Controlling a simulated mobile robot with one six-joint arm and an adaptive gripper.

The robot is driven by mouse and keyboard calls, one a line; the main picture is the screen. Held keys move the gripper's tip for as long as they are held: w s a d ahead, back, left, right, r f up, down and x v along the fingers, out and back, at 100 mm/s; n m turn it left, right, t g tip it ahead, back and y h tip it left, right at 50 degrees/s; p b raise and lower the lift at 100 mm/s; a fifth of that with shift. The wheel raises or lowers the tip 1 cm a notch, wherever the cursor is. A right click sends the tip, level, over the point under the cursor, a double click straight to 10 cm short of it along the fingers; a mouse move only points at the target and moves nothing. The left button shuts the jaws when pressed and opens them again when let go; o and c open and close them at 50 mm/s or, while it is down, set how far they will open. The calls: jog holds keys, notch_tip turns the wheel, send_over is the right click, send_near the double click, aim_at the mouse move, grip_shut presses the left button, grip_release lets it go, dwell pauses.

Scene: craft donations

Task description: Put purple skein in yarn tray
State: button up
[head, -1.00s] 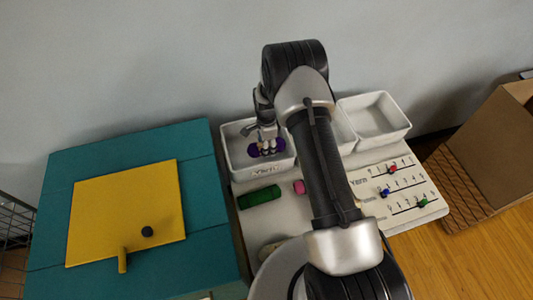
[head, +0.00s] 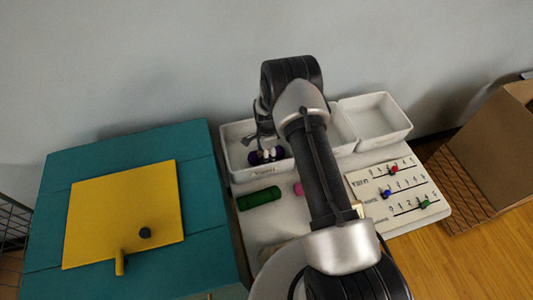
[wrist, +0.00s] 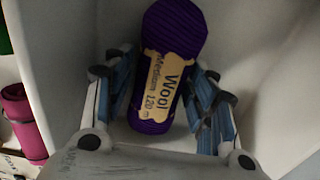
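The purple skein (head: 254,159) lies inside the white yarn tray (head: 239,176), the leftmost of the white trays. In the wrist view the skein (wrist: 175,28) shows a tan label reading "Wool", and lies on the tray's floor close to a wall. My gripper (head: 266,155) is down in the tray over the skein. In the wrist view the gripper's (wrist: 164,88) fingers are spread on either side of the skein, with small gaps visible beside it. My arm hides part of the trays.
A green roll (head: 259,198) and a pink roll (head: 298,188) lie in front of the tray. A board with coloured sliders (head: 400,188) is at right. An empty white tray (head: 384,136) stands behind it. A teal table with a yellow panel (head: 120,212) is at left.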

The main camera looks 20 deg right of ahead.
jog(key=shift+o, duration=1)
jog(key=shift+r+p, duration=0.3)
jog(key=shift+r, duration=0.25)
notch_tip(320, 180, up, 25)
jog(key=s+n+t+p, duration=0.1)
jog(key=s+n+p, duration=0.1)
jog(key=n, duration=0.1)
jog(key=s+a+r+n+t, duration=0.15)
jog(key=s+r+n, duration=0.6)
jog(key=r, duration=0.75)
jog(key=s+r+n+t, duration=0.1)
jog(key=s+r+n, duration=0.2)
jog(key=s, duration=0.8)
jog(key=s+a+r+n+t, duration=0.1)
jog(key=s+r+n, duration=0.3)
jog(key=s, duration=0.8)
jog(key=shift+s+a, duration=0.2)
jog(key=shift+s, duration=0.1)
